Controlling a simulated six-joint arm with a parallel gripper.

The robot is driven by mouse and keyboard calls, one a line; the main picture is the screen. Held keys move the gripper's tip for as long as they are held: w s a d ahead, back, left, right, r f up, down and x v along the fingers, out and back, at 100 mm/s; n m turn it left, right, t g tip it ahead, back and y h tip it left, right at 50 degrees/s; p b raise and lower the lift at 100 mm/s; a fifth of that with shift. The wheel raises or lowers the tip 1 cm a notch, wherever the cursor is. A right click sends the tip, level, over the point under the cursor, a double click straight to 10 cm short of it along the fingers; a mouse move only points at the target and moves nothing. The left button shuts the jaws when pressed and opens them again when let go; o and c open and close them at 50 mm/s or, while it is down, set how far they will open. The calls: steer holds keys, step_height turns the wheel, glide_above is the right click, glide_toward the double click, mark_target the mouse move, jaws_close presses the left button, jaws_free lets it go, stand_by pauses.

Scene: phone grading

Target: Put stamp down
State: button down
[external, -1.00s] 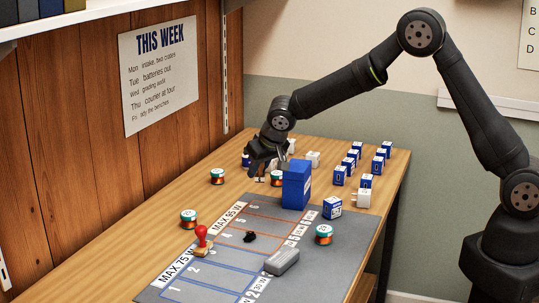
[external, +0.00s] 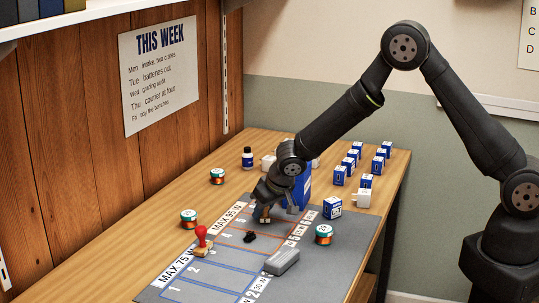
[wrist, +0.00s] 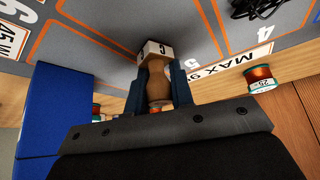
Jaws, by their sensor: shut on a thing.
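My gripper (external: 264,209) is shut on a stamp and holds it over the far part of the grey mat (external: 190,278). In the wrist view the stamp (wrist: 154,52) has a pale block marked C and a brown handle between the two fingers (wrist: 158,88). The block is close to the mat; I cannot tell whether it touches. In the external view the gripper mostly hides this stamp. A second stamp with a red handle (external: 201,236) stands at the mat's left side, near the MAX 75 W label.
A tall blue box (external: 305,187) stands close behind and right of my gripper; it also shows in the wrist view (wrist: 45,110). A black coil (external: 250,237), a grey block (external: 282,262) and a small tin (external: 323,234) are nearby. Numbered cells lie between them.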

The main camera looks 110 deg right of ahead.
steer(key=c, duration=1.3)
jaws_free()
steer(key=shift+f, duration=0.1)
steer(key=shift+o, duration=0.2)
steer(key=shift+r, duration=0.3)
steer(key=v, duration=1.1)
steer(key=shift+a+r, duration=0.2)
steer(key=shift+r, duration=0.1)
steer(key=shift+s, duration=0.15)
steer(key=x, duration=1.2)
steer(key=shift+f, duration=0.15)
